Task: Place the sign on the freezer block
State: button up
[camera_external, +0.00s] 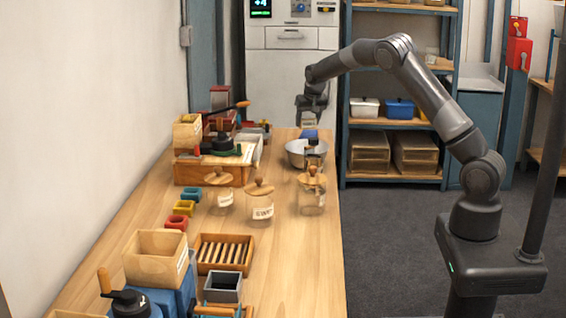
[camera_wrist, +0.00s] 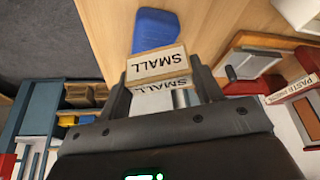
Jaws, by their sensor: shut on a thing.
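The sign (camera_wrist: 155,64) is a small light-wood piece with a white face reading SMALL, upside down in the wrist view. My gripper (camera_wrist: 162,88) is shut on it; the word shows a second time between the fingers. A blue block (camera_wrist: 156,28), which looks like the freezer block, lies on the wooden table just beyond the sign, its near end hidden by it. In the external view, my gripper (camera_external: 311,106) points down at the table's far end, with the sign (camera_external: 308,121) just above the blue block (camera_external: 309,134). I cannot tell whether they touch.
A metal bowl (camera_external: 303,153) and lidded glass jars (camera_external: 312,190) stand nearer on the table (camera_external: 285,270). A wooden box (camera_external: 212,172) with tools sits to the left. A white machine (camera_external: 290,75) stands behind, and shelves (camera_external: 395,122) stand right.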

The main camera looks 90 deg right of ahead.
aim_at(308, 128)
jog(key=shift+f, duration=1.95)
jog(key=shift+f, duration=0.2)
jog(key=o, duration=0.9)
jog(key=shift+o, duration=0.2)
jog(key=shift+r, duration=0.1)
